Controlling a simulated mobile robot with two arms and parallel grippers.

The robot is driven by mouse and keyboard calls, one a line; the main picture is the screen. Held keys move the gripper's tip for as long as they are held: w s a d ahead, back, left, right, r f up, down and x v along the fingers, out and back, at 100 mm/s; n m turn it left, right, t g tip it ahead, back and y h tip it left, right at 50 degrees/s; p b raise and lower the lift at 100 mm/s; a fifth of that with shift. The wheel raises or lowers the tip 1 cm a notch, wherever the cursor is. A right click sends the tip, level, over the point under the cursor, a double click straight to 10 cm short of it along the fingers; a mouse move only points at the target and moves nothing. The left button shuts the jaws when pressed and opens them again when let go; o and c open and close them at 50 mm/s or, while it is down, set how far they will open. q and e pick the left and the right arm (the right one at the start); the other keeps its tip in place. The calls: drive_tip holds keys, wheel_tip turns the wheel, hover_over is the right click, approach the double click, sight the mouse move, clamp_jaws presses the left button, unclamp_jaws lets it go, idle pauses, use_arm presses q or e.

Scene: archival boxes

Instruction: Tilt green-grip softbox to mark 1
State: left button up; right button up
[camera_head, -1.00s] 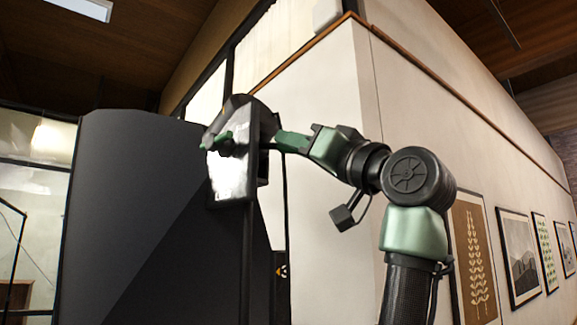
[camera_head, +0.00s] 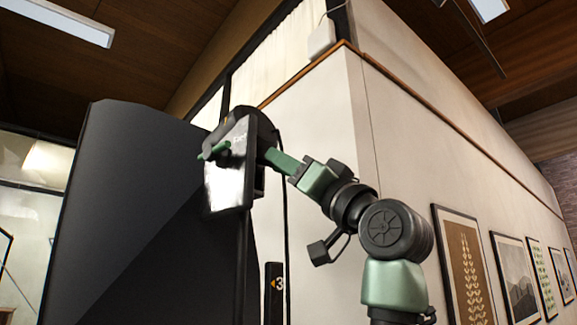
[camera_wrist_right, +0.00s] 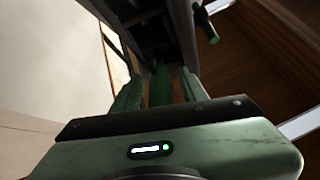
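The softbox (camera_head: 229,172) is a black-framed lamp with a bright white face, high on a dark stand, left of centre in the head view. Its face is tilted, with the top leaning right. A green grip (camera_head: 213,150) sticks out on its left side. My right gripper (camera_head: 279,160) reaches its right side from the right. In the right wrist view a dark green grip (camera_wrist_right: 160,86) lies between my two fingers, which appear closed around it; the exact contact is shadowed. Another green-tipped handle (camera_wrist_right: 207,27) shows beyond. No mark 1 is readable. My left gripper is out of view.
A large dark panel (camera_head: 125,215) stands behind and left of the softbox. A black plate with an orange arrow and a "3" (camera_head: 274,290) is below it. A pale wall corner (camera_head: 330,110) is behind my right arm, with framed pictures (camera_head: 463,265) to the right.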

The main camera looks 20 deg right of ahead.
drive_tip(key=shift+s+d+f+b, duration=0.15)
drive_tip(key=shift+s+f+b, duration=0.15)
drive_tip(key=shift+b, duration=0.05)
drive_tip(key=b+v, duration=0.3)
drive_tip(key=v, duration=0.2)
drive_tip(key=shift+s+d+f+b, duration=0.15)
drive_tip(key=shift+s+f+b, duration=0.05)
drive_tip(key=shift+f+b, duration=0.1)
drive_tip(key=shift+s+d+f, duration=0.2)
drive_tip(key=shift+s+f, duration=0.05)
drive_tip(key=shift+s, duration=0.25)
